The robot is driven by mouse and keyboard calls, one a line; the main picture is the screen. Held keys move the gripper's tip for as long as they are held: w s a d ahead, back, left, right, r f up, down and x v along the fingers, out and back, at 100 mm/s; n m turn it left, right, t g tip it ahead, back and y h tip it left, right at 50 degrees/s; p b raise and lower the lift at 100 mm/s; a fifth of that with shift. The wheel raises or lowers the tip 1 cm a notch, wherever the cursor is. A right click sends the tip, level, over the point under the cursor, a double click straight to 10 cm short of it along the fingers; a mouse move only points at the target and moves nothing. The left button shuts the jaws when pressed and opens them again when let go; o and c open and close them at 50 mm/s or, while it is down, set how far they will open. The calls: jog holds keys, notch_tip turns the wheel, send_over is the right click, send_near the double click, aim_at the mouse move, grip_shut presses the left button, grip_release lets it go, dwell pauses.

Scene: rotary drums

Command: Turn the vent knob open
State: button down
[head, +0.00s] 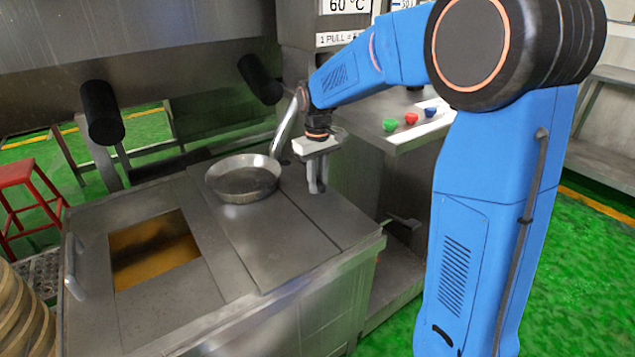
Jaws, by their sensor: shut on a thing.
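My gripper (317,187) points down over the right part of the steel bench top, just right of the round metal pan (242,178). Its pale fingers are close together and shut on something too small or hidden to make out. I cannot pick out the vent knob with certainty; it may be hidden by the fingers or my blue arm. Two black cylindrical grips, one at the left (102,112) and one nearer the middle (260,80), stick out from the big steel drum housing. My gripper is apart from both.
The pan's long handle (284,128) rises close behind and left of my gripper. The steel bench (330,262) has a square opening with an orange-brown inside at left. A side panel holds green (390,125), red and blue buttons. A red stool (20,185) stands far left.

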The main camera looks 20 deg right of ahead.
dwell(0.4)
jog(key=c, duration=1.6)
grip_release()
jog(key=shift+r, duration=0.1)
notch_tip(320, 180, up, 17)
jog(key=shift+r, duration=0.15)
jog(key=s+d+f+m+t, duration=0.1)
jog(key=s+d, duration=0.1)
jog(key=s, duration=0.8)
jog(key=s+d+f+m+t, duration=0.1)
jog(key=s+d+f+t, duration=0.1)
jog(key=s, duration=0.7)
jog(key=shift+m+t, duration=0.8)
jog(key=shift+t, duration=0.1)
jog(key=s+f, duration=0.3)
jog(key=s, duration=0.2)
jog(key=s+d+f, duration=0.1)
jog(key=s+f, duration=0.3)
jog(key=s, duration=0.1)
jog(key=s+d+f, duration=0.1)
jog(key=s+f, duration=0.2)
jog(key=s, duration=0.1)
jog(key=shift+s+f, duration=0.15)
jog(key=shift+s, duration=0.25)
